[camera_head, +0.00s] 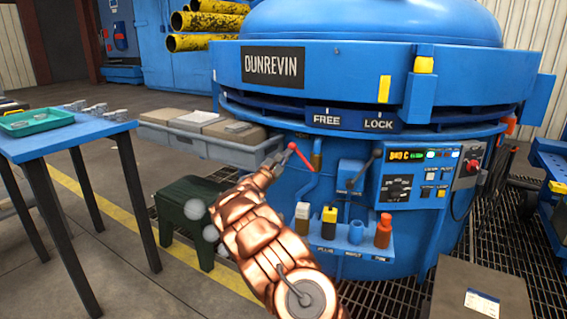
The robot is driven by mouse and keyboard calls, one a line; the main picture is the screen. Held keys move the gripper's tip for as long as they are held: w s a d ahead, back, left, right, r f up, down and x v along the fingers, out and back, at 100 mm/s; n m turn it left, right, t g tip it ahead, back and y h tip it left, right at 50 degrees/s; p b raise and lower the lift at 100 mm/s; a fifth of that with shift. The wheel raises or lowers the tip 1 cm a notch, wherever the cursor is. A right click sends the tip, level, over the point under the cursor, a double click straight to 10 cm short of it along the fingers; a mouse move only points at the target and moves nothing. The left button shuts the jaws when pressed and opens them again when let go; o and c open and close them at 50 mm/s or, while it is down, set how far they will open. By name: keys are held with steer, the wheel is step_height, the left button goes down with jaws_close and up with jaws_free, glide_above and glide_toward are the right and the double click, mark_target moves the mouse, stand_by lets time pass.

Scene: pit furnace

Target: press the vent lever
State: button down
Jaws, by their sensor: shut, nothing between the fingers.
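A red-handled lever (300,156) is at the front left of the blue furnace (300,205), beside a bent blue pipe. A second lever with a dark knob (366,170) stands on a small blue box to its right. No readable label shows which one is the vent lever. My gripper (272,166), at the end of my copper-coloured arm, is shut and empty, just left of the red-handled lever. I cannot tell whether it touches that lever. My arm hides part of the furnace's lower left side.
A control panel (428,174) with a lit display sits right of the levers. A blue table (75,137) with a green tray (37,121) is at left. A grey bin (205,143) and a dark green stool (185,207) stand left of the furnace.

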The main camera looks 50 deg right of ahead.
steer(key=s+d+r+m+g+y+b, duration=0.1)
steer(key=s+r+m+g+b, duration=0.1)
steer(key=s+m, duration=0.3)
steer(key=shift+s+d+r+m+g+b, duration=0.3)
steer(key=shift+r+m+b, duration=0.6)
steer(key=shift+m, duration=0.6)
steer(key=w+a+f+p, duration=0.1)
steer(key=a, duration=0.5)
steer(key=w+a+f+p, duration=0.1)
steer(key=w+a, duration=0.1)
steer(key=a, duration=0.4)
steer(key=shift+a+f+p, duration=0.25)
steer(key=shift+a+p, duration=0.05)
steer(key=shift+a, duration=0.1)
steer(key=shift+r, duration=0.1)
